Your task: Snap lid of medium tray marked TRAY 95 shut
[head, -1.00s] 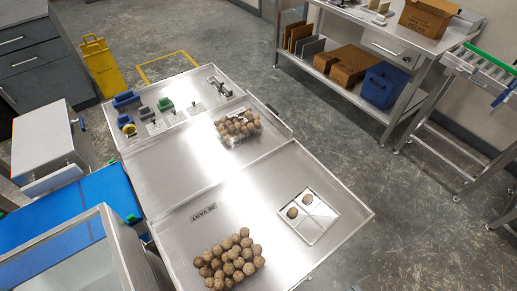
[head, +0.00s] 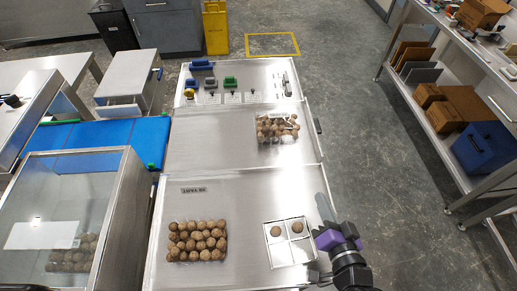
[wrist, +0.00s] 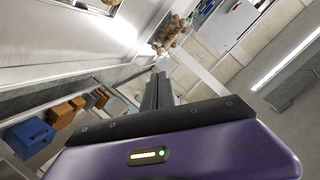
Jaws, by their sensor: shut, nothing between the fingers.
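A label plate (head: 194,190), upside down and too small to read surely, lies on the near metal worktop. Below it sits a rectangular block of brown balls (head: 197,241); any clear tray or lid around them is hard to make out. To its right is a white divided tray (head: 302,251) with two brown balls in its far compartments. My gripper (head: 322,204) is shut and empty, at the worktop's right edge, just right of the divided tray. It also shows in the wrist view (wrist: 158,85), pointing away from the camera.
A clear container of balls (head: 278,128) stands on the middle worktop panel. Small blue, green and grey items (head: 203,65) lie at the far end. A glass-topped case (head: 70,205) and blue belt (head: 95,137) are at left. Floor at right is open up to a shelf bench (head: 465,115).

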